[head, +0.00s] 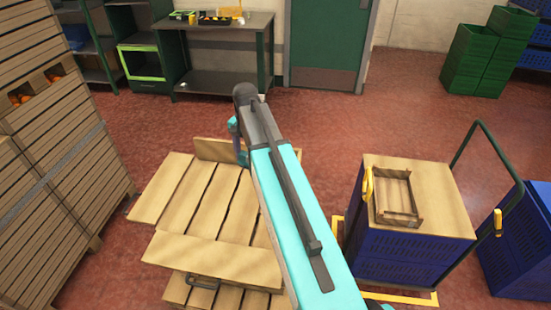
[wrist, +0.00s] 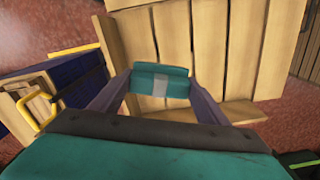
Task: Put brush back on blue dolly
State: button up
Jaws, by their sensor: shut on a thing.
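My gripper (head: 241,156) hangs over the pale wooden slatted stack in the head view, near its back edge. In the wrist view its two dark fingers (wrist: 160,88) close on the ends of a teal piece with a grey middle, which I take as the brush (wrist: 143,82). Its bristles cannot be made out. The blue dolly (head: 404,276) stands at the right, apart from my gripper, with blue crate sides, a wooden top and a dark green push handle. It shows at the left in the wrist view (wrist: 90,85).
A small wooden crate (head: 396,196) sits on the dolly's top beside a yellow hook (head: 367,187). The slatted stack (head: 207,195) lies below my gripper. Tall wooden crates (head: 60,125) holding oranges stand left. Red floor is open between stack and dolly. A workbench (head: 213,60) stands behind.

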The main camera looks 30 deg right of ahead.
jog(key=a+r+n+p, duration=0.2)
jog(key=a+r+n, duration=0.3)
jog(key=a, duration=1)
notch_tip(320, 180, up, 3)
jog(key=shift+s+r+n, duration=0.15)
jog(key=shift+s+n, duration=0.25)
jog(key=shift+s, duration=0.05)
